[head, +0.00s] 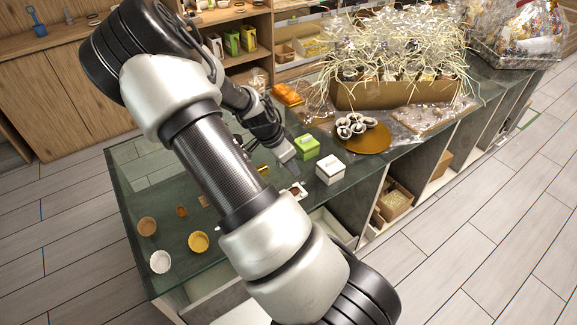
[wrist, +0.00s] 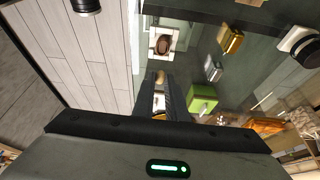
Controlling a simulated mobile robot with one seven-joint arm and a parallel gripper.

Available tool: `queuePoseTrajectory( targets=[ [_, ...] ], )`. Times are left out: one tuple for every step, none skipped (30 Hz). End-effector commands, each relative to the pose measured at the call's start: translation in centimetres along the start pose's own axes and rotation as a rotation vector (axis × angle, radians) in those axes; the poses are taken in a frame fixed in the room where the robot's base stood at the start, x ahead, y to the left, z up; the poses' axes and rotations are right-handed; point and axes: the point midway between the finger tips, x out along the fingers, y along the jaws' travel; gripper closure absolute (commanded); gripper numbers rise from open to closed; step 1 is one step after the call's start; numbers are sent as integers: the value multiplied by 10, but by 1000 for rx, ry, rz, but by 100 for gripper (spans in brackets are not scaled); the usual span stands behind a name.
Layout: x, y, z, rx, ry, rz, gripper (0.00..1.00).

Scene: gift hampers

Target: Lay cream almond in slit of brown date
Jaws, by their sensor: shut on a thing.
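A brown date (wrist: 162,45) lies in a small white dish (wrist: 153,31) at the top middle of the wrist view. The dish also shows in the head view (head: 299,188), beside the tip of my gripper. My gripper (wrist: 160,80) is shut on the cream almond (wrist: 160,76), which shows small between the fingertips. The almond is apart from the date in the wrist view; I cannot tell its height above it. The slit of the date is too small to make out. In the head view my gripper (head: 289,168) hides the almond.
A white box (head: 330,169) and a green box (head: 306,147) stand close by. A gold round board (head: 362,138) with several cups and a straw-filled hamper (head: 395,92) are farther right.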

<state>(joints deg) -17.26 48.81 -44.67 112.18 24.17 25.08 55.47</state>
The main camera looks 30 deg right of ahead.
Motion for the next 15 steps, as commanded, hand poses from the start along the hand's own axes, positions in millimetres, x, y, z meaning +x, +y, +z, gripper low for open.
queuePoseTrajectory(
  targets=[
    [-1,0,0,-1,0,0,99],
    [-1,0,0,-1,1,0,99],
    [-2,0,0,-1,3,0,99],
    [1,0,1,0,2,0,99],
    [3,0,2,-1,2,0,99],
    [5,0,2,-1,2,0,99],
    [7,0,3,-1,2,0,99],
    [9,0,4,-1,2,0,99],
    [13,0,6,-1,2,0,99],
    [15,0,7,-1,2,0,99],
    [18,0,8,-1,2,0,99],
    [22,0,10,-1,2,0,99],
    [25,0,11,-1,1,0,99],
    [28,0,12,-1,1,1,99],
    [32,0,14,-2,1,1,99]
  ],
)
